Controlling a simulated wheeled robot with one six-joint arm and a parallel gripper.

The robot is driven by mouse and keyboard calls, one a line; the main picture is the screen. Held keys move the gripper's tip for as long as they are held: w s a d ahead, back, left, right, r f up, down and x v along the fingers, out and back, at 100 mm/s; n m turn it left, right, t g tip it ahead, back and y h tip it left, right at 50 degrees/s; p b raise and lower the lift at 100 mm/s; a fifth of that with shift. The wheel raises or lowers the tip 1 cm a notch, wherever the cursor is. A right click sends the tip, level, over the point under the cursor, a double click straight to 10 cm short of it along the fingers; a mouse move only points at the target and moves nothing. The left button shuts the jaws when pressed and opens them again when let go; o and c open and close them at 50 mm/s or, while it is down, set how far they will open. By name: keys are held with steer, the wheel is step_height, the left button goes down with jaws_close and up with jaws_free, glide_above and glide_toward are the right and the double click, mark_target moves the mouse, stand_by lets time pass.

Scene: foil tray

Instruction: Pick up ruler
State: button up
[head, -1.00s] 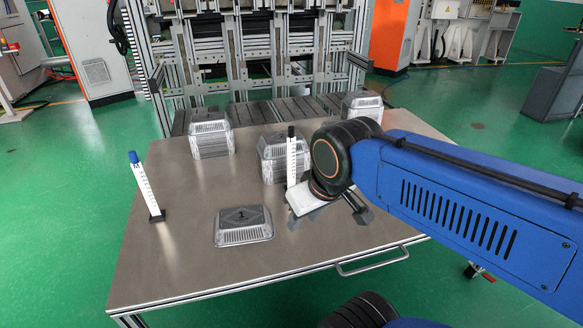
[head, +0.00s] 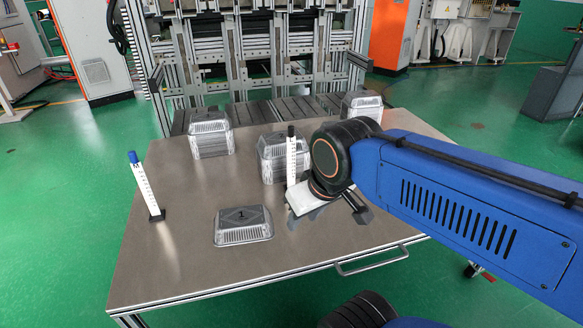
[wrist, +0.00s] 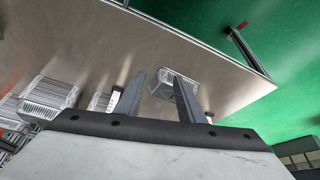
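One white ruler with a blue top (head: 145,186) stands upright in a small dark base at the table's left. A second white ruler with a black top (head: 291,160) stands near the middle, in front of a tray stack and just left of my wrist; its lower end is hidden by my gripper. My gripper (head: 331,214) is low over the right part of the table. In the wrist view my gripper (wrist: 158,76) has its two grey fingers apart with nothing held. A white strip, seemingly a ruler (wrist: 114,99), shows outside the left finger.
A single foil tray (head: 243,234) lies on the metal table (head: 180,268) at the front. Foil tray stacks stand at back left (head: 211,140), middle (head: 270,165) and back right (head: 360,108). A handle (head: 372,265) juts from the front edge. The left front is clear.

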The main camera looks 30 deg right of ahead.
steer(key=shift+o, duration=0.5)
steer(key=shift+r, duration=0.1)
step_height(320, 180, up, 20)
steer(key=m+g+h, duration=0.2)
steer(key=m+g, duration=0.2)
steer(key=m, duration=0.8)
glide_above(291, 136)
steer(key=a, duration=0.2)
steer(key=d+f, duration=0.1)
steer(key=f, duration=1)
steer(key=w+d+f, duration=0.1)
steer(key=f, duration=0.4)
steer(key=shift+d+f, duration=0.2)
steer(key=shift+d, duration=0.1)
